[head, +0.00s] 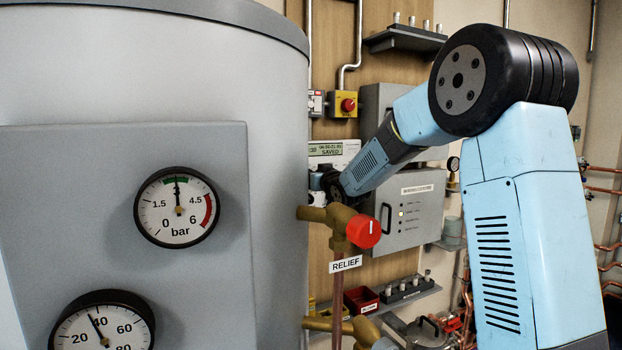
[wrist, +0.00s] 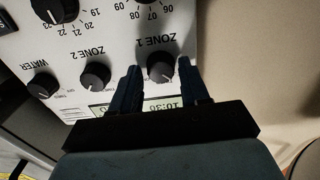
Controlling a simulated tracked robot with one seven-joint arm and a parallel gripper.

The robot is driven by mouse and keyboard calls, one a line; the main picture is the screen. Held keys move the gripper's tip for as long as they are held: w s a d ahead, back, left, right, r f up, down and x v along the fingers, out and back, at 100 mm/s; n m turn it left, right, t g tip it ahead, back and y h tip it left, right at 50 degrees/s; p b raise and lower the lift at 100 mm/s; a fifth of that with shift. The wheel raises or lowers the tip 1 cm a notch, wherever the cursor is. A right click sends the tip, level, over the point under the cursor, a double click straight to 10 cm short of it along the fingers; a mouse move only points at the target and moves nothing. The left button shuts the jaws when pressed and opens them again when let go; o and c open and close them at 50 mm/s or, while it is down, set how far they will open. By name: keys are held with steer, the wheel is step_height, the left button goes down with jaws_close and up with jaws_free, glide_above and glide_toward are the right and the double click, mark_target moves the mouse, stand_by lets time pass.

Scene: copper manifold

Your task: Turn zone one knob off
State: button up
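The zone one knob (wrist: 161,66) is a round black knob under the upside-down ZONE 1 label on a white control panel (wrist: 112,52) in the wrist view. My gripper (wrist: 159,70) is open, with one dark finger on each side of this knob. Gaps show between the knob and both fingers, and I see no clear contact. The knob's exact setting is too dark to read. In the head view the panel (head: 346,147) shows partly behind the tank's edge, its display reading SAVED. My fingers and the knobs are hidden there.
The zone 2 knob (wrist: 95,76) and water knob (wrist: 43,85) sit left of my fingers in the wrist view. In the head view, the big grey tank (head: 150,65) and red relief valve knob (head: 363,231) stand close to my wrist. A grey control box (head: 409,211) is right of it.

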steer(key=shift+o, duration=1.1)
steer(key=shift+f, duration=0.1)
steer(key=shift+s, duration=0.1)
steer(key=v, duration=1.3)
steer(key=shift+s, duration=0.3)
steer(key=shift+s+f, duration=0.1)
